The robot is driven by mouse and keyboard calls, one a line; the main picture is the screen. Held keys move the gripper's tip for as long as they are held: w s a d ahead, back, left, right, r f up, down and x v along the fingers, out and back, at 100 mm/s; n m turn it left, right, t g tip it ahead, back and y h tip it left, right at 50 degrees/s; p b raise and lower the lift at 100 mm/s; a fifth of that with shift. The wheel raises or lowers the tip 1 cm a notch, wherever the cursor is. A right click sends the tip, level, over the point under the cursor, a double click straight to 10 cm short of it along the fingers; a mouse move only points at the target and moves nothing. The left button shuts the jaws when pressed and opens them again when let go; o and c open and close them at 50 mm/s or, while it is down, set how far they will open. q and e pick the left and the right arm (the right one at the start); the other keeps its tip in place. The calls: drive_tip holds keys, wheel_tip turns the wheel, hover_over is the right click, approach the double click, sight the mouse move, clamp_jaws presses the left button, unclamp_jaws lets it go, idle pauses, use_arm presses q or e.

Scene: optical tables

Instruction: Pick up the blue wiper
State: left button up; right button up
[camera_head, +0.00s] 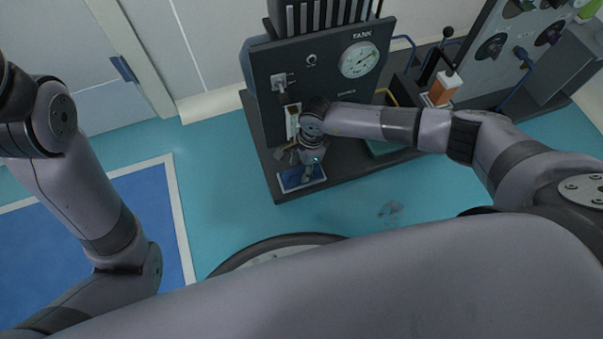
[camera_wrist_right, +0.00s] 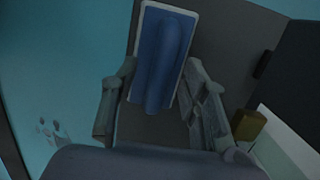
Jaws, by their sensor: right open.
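The blue wiper (camera_head: 302,177) lies on the dark base ledge at the front left of the tank unit. It has a flat blue face with a pale rim. In the right wrist view the wiper (camera_wrist_right: 163,40) shows a raised blue handle along its middle.
The dark tank panel (camera_head: 325,80) with a gauge rises behind the wiper. An orange-and-white bottle (camera_head: 443,90) stands to the right on the ledge. A grey stain (camera_head: 390,209) marks the teal floor. A yellowish block (camera_wrist_right: 248,125) sits right of the gripper.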

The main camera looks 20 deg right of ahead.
drive_tip(key=shift+c, duration=0.3)
clamp_jaws()
idle(0.3)
idle(0.5)
